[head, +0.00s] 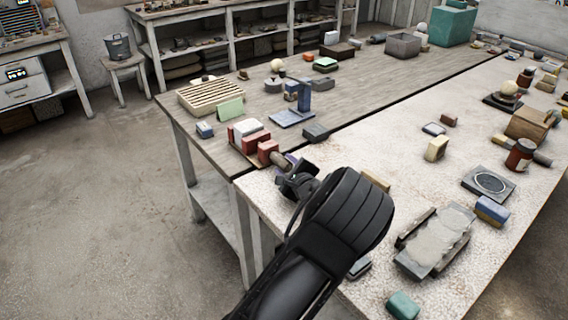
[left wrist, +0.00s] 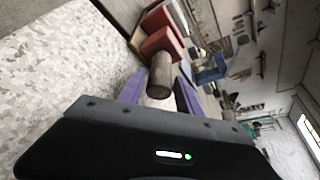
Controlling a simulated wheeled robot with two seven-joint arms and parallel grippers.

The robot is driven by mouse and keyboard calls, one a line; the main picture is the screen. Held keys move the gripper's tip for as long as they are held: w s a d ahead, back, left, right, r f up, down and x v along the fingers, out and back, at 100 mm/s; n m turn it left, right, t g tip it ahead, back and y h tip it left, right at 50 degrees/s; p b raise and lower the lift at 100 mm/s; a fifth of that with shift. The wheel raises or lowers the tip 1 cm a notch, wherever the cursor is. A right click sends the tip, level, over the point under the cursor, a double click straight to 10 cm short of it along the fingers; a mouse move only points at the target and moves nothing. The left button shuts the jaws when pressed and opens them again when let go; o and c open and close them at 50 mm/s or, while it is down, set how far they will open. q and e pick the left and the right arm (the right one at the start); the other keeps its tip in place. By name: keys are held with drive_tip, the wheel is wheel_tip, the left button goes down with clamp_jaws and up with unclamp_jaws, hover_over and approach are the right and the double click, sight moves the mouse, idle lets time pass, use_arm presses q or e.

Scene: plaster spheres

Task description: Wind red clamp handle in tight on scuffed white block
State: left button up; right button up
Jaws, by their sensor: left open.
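The red clamp (head: 250,142) stands at the near edge of the wooden table, with the scuffed white block (head: 247,127) between its red parts. Its brownish round handle (head: 278,158) sticks out toward my left gripper (head: 296,168). In the left wrist view the handle (left wrist: 161,75) points at the opening between my purple fingers (left wrist: 160,93), which are apart, one on each side of its near end. I cannot tell whether they touch it. Red clamp parts (left wrist: 162,43) show behind the handle. My right gripper is not in view.
A blue stand (head: 293,116), a dark grey block (head: 316,132) and a slatted wooden rack (head: 211,95) are close to the clamp. The speckled pale table (head: 350,155) adjoins on the right, with a cream block (head: 436,149). Floor left of the tables is open.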

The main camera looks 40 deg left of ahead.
use_arm(q)
drive_tip(key=shift+x, duration=0.9)
drive_tip(key=shift+c, duration=0.4)
clamp_jaws()
